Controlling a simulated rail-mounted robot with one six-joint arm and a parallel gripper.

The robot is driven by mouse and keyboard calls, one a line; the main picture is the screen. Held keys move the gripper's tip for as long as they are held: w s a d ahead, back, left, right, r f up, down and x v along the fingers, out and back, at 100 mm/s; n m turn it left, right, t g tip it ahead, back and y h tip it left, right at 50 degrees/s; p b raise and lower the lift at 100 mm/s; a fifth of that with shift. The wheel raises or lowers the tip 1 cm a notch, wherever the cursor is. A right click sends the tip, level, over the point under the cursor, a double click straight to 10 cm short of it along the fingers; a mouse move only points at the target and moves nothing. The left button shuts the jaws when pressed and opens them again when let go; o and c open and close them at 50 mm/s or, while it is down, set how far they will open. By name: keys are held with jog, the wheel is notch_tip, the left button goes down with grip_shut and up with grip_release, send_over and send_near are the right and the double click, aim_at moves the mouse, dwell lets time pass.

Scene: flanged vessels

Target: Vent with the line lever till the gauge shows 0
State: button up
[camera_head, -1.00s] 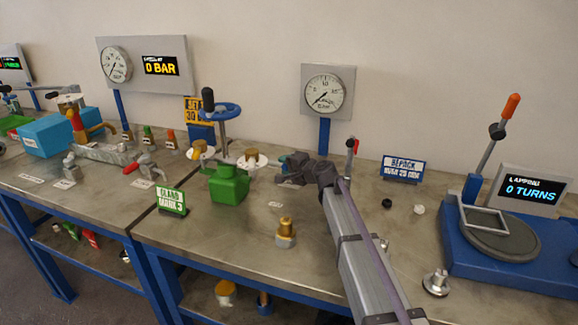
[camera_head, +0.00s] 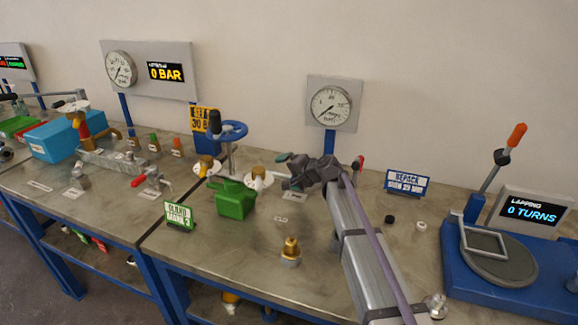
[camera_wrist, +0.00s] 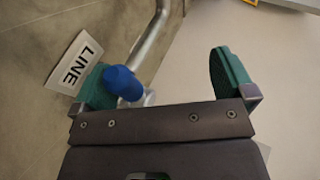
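My gripper (camera_head: 287,171) is low over the middle of the bench, left of the small gauge's post. In the wrist view its two green fingers stand wide apart (camera_wrist: 167,78). A blue lever tip (camera_wrist: 122,82) is close beside the left finger, on the inner side; I cannot tell if they touch. A LINE label (camera_wrist: 80,62) lies on the bench beside that finger. The small round gauge (camera_head: 331,107) on the grey panel has its needle pointing lower left, near the low end; the exact reading is too small to tell. The blue lever is not clear in the head view.
A red-tipped part (camera_head: 360,162) shows just behind my arm. A metal pipe (camera_wrist: 150,35) runs beside the lever. A lapping station (camera_head: 500,260) is at right.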

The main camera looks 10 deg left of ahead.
jog(key=shift+s+d+r, duration=0.15)
jog(key=shift+d+r, duration=0.1)
jog(key=shift+r, duration=0.55)
jog(key=s+r, duration=0.1)
jog(key=s+d+r, duration=0.1)
jog(key=s, duration=0.1)
jog(key=s+d+r, duration=0.1)
jog(key=shift+s+d+p, duration=0.25)
jog(key=shift+s+p, duration=0.1)
jog(key=shift+p, duration=0.05)
jog(key=c, duration=0.6)
jog(key=shift+o, duration=0.2)
jog(key=s+d+r+p, duration=0.1)
jog(key=s+d, duration=0.3)
jog(key=d, duration=0.3)
jog(key=shift+d+r, duration=0.35)
